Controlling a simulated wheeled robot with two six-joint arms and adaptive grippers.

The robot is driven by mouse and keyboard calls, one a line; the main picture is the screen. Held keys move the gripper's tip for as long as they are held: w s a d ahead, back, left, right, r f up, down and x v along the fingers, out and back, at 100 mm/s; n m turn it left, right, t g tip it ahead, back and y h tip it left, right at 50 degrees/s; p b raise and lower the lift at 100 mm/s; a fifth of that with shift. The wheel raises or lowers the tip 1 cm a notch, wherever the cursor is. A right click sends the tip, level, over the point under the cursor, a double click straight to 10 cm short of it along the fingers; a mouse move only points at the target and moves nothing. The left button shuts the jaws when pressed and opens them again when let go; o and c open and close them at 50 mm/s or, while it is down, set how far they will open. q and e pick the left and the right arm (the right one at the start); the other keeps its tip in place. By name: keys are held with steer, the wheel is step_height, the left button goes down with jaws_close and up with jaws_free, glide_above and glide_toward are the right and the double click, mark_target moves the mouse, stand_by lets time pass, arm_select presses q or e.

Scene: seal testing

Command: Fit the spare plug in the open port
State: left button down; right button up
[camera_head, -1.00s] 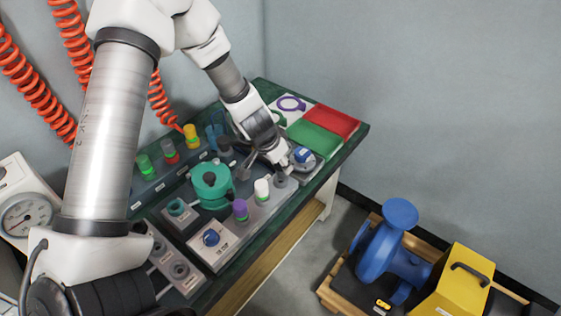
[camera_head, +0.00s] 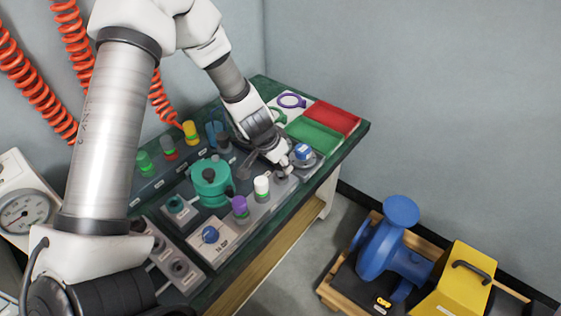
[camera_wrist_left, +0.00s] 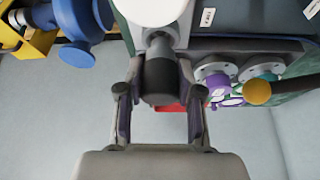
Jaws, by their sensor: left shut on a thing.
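My left gripper (camera_head: 276,160) reaches down over the right end of the grey port strip (camera_head: 223,243). In the left wrist view its fingers (camera_wrist_left: 160,115) are shut on a dark grey plug (camera_wrist_left: 160,78). In the head view the fingers mostly hide this plug and the port under them, so I cannot tell whether it is seated. A white plug (camera_head: 262,187) and a purple plug (camera_head: 240,206) stand upright in the strip left of the gripper. My right gripper is not in view.
A teal round housing (camera_head: 210,181) stands behind the strip. A blue-topped fitting (camera_head: 303,153) is close right of the gripper. A back rack holds green (camera_head: 144,162) and yellow (camera_head: 190,131) plugs. Green (camera_head: 312,136) and red (camera_head: 334,118) trays lie at the far right.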

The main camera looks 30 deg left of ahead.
arm_select(q)
steer(key=shift+f+b, duration=0.6)
steer(key=shift+f, duration=0.25)
steer(key=c, duration=0.7)
jaws_free()
steer(key=shift+r, duration=0.1)
steer(key=v, duration=1.2)
